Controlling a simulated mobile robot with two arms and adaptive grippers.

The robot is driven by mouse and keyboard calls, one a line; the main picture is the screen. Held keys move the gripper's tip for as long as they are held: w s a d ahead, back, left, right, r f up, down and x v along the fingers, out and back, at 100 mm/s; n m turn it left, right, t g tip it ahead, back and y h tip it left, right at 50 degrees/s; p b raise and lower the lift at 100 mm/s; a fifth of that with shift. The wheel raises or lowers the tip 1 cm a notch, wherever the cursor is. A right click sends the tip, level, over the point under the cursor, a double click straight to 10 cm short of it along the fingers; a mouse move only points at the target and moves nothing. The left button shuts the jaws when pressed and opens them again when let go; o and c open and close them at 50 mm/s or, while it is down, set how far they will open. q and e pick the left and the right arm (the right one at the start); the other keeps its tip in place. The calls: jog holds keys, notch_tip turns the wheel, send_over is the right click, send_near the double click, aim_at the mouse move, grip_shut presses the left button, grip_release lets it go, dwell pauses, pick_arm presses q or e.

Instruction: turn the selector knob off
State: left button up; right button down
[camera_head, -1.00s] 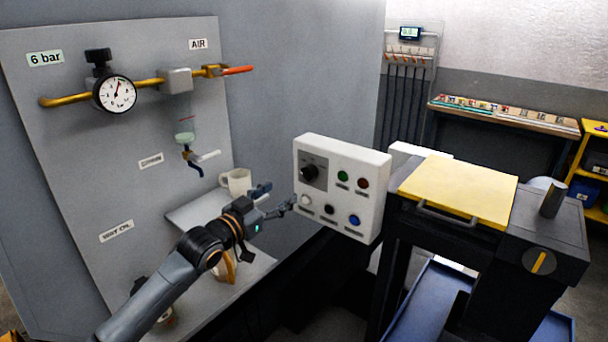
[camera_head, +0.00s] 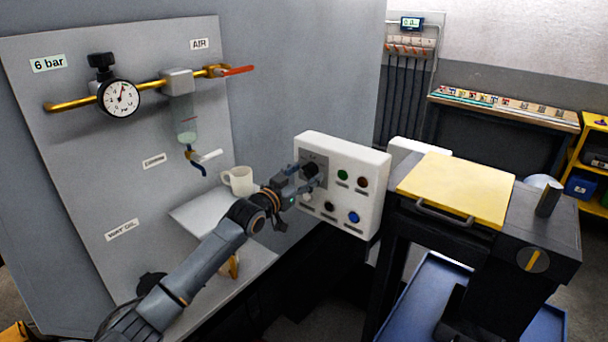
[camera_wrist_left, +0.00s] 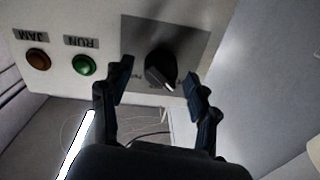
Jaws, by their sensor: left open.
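The black selector knob (camera_wrist_left: 161,68) sits on a dark grey plate (camera_wrist_left: 186,38) on the white control box (camera_head: 340,205). In the wrist view its white pointer mark faces the lower right of the picture. My left gripper (camera_head: 304,178) is at the box front, and in the wrist view its two open fingers (camera_wrist_left: 158,88) stand one on each side of the knob, with gaps between them and it. In the head view the knob (camera_head: 310,170) is partly hidden by the fingers. My right gripper is not in view.
The box also carries a green button (camera_head: 342,175), a red-brown one (camera_head: 361,182), a blue one (camera_head: 353,217) and others. A white mug (camera_head: 238,181) stands on the shelf behind my left arm. A yellow-topped cart (camera_head: 455,190) stands to the right.

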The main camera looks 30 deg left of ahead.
pick_arm(q)
jog(key=c, duration=1.2)
jog(key=shift+o, duration=0.2)
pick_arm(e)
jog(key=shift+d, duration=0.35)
pick_arm(q)
jog(key=shift+m, duration=0.4)
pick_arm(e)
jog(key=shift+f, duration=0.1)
pick_arm(q)
jog(key=m+b, duration=0.1)
jog(key=m, duration=0.2)
jog(key=shift+f+m, duration=0.1)
jog(key=shift+m, duration=0.3)
jog(key=m+b, duration=0.1)
jog(key=m, duration=0.4)
jog(key=shift+f+t, duration=0.1)
jog(key=shift+t, duration=0.2)
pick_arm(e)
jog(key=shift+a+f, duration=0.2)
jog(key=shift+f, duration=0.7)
pick_arm(q)
jog(key=shift+m, duration=0.3)
jog(key=o, duration=1.2)
jog(key=shift+c, duration=0.2)
